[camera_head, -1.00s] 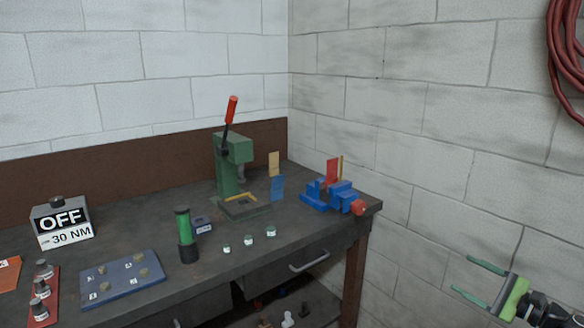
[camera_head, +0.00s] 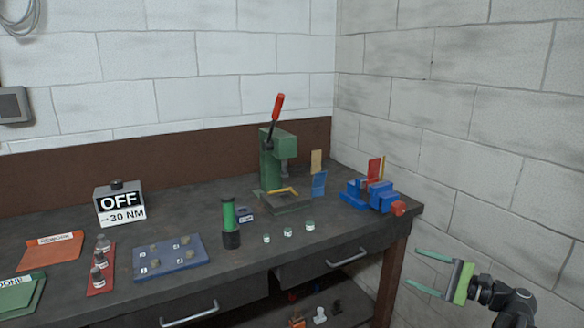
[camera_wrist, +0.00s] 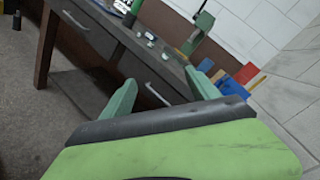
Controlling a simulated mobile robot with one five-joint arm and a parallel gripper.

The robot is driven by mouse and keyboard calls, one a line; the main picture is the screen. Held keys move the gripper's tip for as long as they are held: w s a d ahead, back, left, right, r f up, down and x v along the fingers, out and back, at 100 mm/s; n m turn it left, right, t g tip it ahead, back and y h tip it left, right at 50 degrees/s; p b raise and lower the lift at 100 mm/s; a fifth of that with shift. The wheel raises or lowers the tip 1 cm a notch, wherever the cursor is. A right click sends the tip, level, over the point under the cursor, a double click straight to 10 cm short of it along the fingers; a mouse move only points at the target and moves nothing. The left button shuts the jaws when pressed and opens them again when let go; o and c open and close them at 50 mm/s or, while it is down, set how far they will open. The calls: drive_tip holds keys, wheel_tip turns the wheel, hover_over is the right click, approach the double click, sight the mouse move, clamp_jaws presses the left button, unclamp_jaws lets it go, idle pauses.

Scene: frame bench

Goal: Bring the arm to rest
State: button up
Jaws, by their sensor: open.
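My gripper (camera_head: 427,271) is at the lower right in the head view, to the right of the bench and in front of the right wall. Its two green fingers are apart, with nothing between them. In the wrist view my gripper (camera_wrist: 160,97) also shows open and empty, with the bench beyond it. My arm's dark joints show behind the gripper in the head view.
The dark bench (camera_head: 330,232) carries a green press (camera_head: 270,165), a blue vise (camera_head: 380,197), a green cylinder (camera_head: 230,220), a blue plate (camera_head: 170,258) and an OFF box (camera_head: 121,205). Drawers (camera_head: 335,260) face front. The gripper is clear of the bench's right leg (camera_head: 391,275).

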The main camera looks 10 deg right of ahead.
drive_tip(key=w+a+f+n+g+y, duration=0.1)
drive_tip(key=w+a+f+n+g, duration=0.15)
drive_tip(key=a, duration=0.65)
drive_tip(key=w+a+f+n+g, duration=0.2)
drive_tip(key=w+a+f+g, duration=0.1)
drive_tip(key=a, duration=0.7)
drive_tip(key=w+a+f+n+g+y, duration=0.1)
drive_tip(key=w+a+f+n+g, duration=0.15)
drive_tip(key=a, duration=0.65)
drive_tip(key=s+a+f+n+g+h, duration=0.2)
drive_tip(key=a+f+n+g+h, duration=0.15)
drive_tip(key=a+f, duration=0.35)
drive_tip(key=s+a+f+n+g+h, duration=0.3)
drive_tip(key=a+f+n+h, duration=0.15)
drive_tip(key=a, duration=0.45)
drive_tip(key=d+f+n+h, duration=0.4)
drive_tip(key=d+h, duration=0.1)
drive_tip(key=d, duration=0.5)
wheel_tip(320, 180, up, 14)
drive_tip(key=p, duration=1.3)
drive_tip(key=shift+s+a+p, duration=0.15)
drive_tip(key=shift+s+p, duration=0.05)
drive_tip(key=shift+p, duration=0.1)
